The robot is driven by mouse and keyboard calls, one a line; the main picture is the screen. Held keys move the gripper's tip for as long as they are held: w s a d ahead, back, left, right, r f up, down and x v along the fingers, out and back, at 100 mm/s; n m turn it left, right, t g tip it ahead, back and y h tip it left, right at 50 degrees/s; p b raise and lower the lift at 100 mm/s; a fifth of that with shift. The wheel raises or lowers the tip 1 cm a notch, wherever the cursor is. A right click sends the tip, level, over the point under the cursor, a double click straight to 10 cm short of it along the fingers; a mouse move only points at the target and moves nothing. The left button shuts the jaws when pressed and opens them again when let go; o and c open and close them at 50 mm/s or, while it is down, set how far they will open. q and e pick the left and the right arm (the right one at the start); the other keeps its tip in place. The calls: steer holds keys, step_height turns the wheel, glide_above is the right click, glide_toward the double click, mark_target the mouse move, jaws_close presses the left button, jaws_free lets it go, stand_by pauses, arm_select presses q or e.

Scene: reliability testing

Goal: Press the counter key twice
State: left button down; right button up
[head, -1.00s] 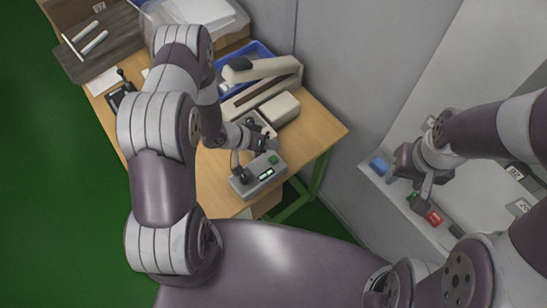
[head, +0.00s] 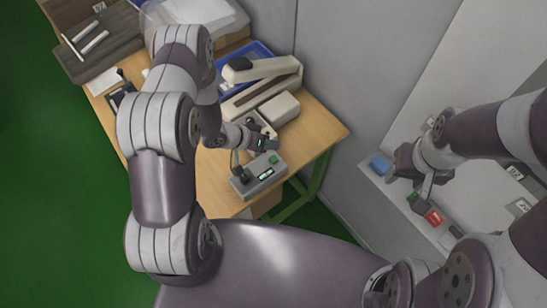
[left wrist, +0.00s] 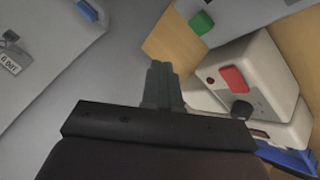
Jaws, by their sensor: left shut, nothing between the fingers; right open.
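The counter is a grey box (head: 262,180) with a small display and a green key (head: 273,160), near the front of the wooden table. Its green key (left wrist: 201,23) also shows at the top of the left wrist view. My left gripper (head: 268,144) is shut and empty, just behind the green key in the head view. In the left wrist view its closed fingertips (left wrist: 160,68) appear apart from the key. My right gripper (head: 422,200) is open, over the pale surface at the right; its fingertips are small and hard to see.
A grey wall panel (head: 340,60) borders the table at right.

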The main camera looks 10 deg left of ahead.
stand_by(0.6)
arm_select(q)
steer(key=w+a+r+y+b, duration=0.2)
steer(key=a+r+y+b, duration=0.1)
steer(key=a+r+y, duration=0.4)
steer(key=s+d+r+n+g+b, duration=0.1)
steer(key=s+r+g, duration=0.1)
steer(key=s+r, duration=0.3)
steer(key=s+d+r+n+g+b, duration=0.1)
steer(key=s+r, duration=0.4)
steer(key=s, duration=0.5)
steer(key=shift+s+r+g+y, duration=0.2)
steer(key=shift+s+g+y, duration=0.1)
steer(key=shift+g, duration=0.1)
